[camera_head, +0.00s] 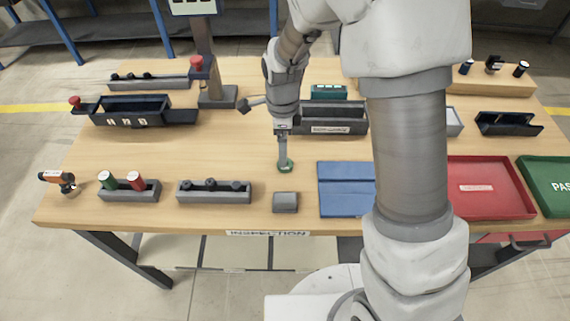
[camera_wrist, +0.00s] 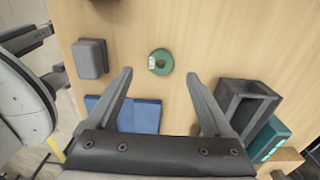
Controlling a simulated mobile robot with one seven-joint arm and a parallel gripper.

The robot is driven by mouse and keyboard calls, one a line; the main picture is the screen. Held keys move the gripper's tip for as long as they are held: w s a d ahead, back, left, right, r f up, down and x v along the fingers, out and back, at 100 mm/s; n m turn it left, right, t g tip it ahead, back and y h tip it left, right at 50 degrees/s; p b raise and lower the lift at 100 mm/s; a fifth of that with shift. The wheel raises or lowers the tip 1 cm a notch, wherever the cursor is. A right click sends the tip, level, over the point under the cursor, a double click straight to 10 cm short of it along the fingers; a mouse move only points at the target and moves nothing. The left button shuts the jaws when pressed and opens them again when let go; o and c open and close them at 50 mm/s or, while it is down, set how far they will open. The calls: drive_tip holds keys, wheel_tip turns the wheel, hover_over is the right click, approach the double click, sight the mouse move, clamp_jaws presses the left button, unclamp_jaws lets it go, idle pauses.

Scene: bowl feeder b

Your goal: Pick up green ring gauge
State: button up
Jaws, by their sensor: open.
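The green ring gauge (camera_head: 285,167) lies flat on the wooden table, between the grey block and the dark bin. In the wrist view the ring (camera_wrist: 160,62) shows whole, with a small light label on it and its hole visible. My gripper (camera_head: 284,158) points down over the ring in the head view. In the wrist view my gripper (camera_wrist: 160,78) has its two fingers wide apart, one to each side of the ring and lower in the picture, with nothing between them. The exact height above the ring is hard to tell.
A grey block (camera_head: 285,202) and a blue mat (camera_head: 345,170) lie near the ring. A dark open bin (camera_head: 335,126) stands behind it. A red tray (camera_head: 489,187) and a green tray (camera_head: 550,172) are at right. A grey holder (camera_head: 214,197) is at left. Bare table surrounds the ring.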

drive_tip(key=shift+w+d+f, duration=0.1)
drive_tip(key=shift+d+f, duration=0.05)
drive_tip(key=shift+f, duration=1.4)
drive_tip(key=shift+d+f, duration=0.1)
drive_tip(key=shift+f, duration=1.4)
clamp_jaws()
